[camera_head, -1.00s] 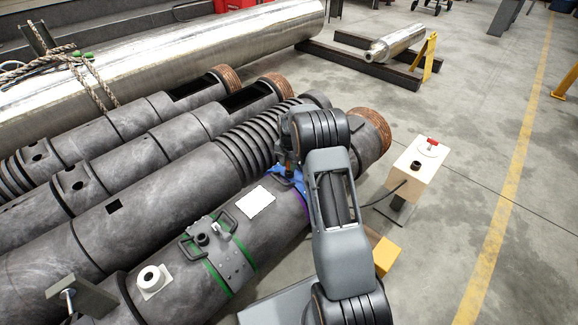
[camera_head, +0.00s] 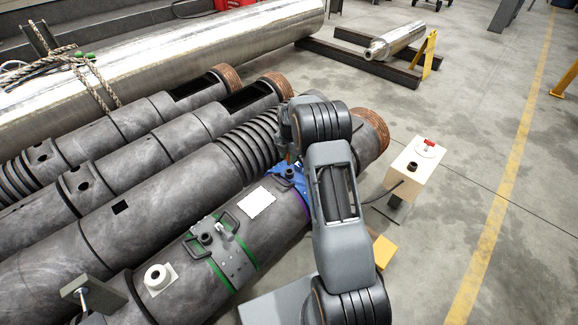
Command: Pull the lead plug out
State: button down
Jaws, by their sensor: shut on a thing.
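My gripper (camera_head: 289,156) is over the front barrel (camera_head: 205,243), just above a blue clamp-like fitting (camera_head: 279,170). The gripper is shut on what seems to be the lead plug, a small piece mostly hidden by the fingers and wrist. A dark round socket or knob (camera_head: 291,174) shows on the blue fitting below the fingertips. A black lead (camera_head: 377,201) runs from a beige box (camera_head: 416,166) on a stand and passes out of sight behind my arm. I cannot tell whether the plug is fully clear of the socket.
A white label (camera_head: 261,203), a green-edged bracket with handles (camera_head: 222,246) and a white round fitting (camera_head: 158,279) sit on the front barrel. More dark barrels (camera_head: 95,225) lie parallel behind it. A yellow block (camera_head: 385,255) is beside my arm. Open floor lies to the right.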

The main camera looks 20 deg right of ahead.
jog(key=shift+r+p, duration=0.9)
jog(key=shift+r, duration=0.55)
